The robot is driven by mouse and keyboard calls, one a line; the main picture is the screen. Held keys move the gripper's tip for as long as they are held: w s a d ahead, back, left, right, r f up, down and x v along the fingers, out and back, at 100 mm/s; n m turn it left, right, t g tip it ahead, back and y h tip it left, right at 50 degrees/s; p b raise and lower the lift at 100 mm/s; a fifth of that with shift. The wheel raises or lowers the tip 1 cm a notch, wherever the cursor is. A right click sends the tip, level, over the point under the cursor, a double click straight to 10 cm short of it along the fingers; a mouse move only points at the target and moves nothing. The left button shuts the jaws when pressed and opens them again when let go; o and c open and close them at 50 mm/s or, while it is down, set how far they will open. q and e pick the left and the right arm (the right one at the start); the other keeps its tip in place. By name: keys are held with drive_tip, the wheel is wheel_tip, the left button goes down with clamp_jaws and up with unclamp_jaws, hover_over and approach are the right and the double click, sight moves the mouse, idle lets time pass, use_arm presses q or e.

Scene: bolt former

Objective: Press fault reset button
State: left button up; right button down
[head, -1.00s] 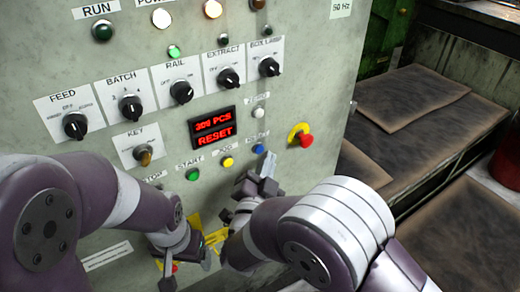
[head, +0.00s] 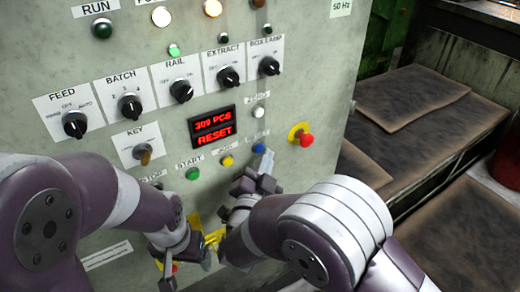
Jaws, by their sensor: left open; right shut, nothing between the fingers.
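The control panel (head: 310,60) carries a blue button (head: 258,148) right of the yellow button (head: 227,161); its small label is too blurred to read, so I cannot confirm that it is the fault reset. My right gripper (head: 265,161) is shut and empty, its tips just below and right of the blue button and partly over it. I cannot tell if they touch it. The red display (head: 214,126) shows a PCS count above "RESET". My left gripper (head: 187,261) is open and empty, low in front of the panel.
A red emergency stop (head: 306,140) on a yellow base sits right of the blue button. A white button (head: 258,112) is above it, a green button (head: 193,174) to the left. Selector knobs, a key switch (head: 142,153) and lamps fill the panel above. Brown mats (head: 405,130) lie right.

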drive_tip(key=shift+w+a, duration=0.25)
drive_tip(key=shift+w, duration=0.1)
idle(0.7)
idle(0.4)
drive_tip(key=shift+s+d, duration=0.5)
drive_tip(key=shift+s, duration=0.2)
drive_tip(key=s+d, duration=0.1)
drive_tip(key=s, duration=0.1)
drive_tip(key=s+d, duration=0.2)
idle(0.8)
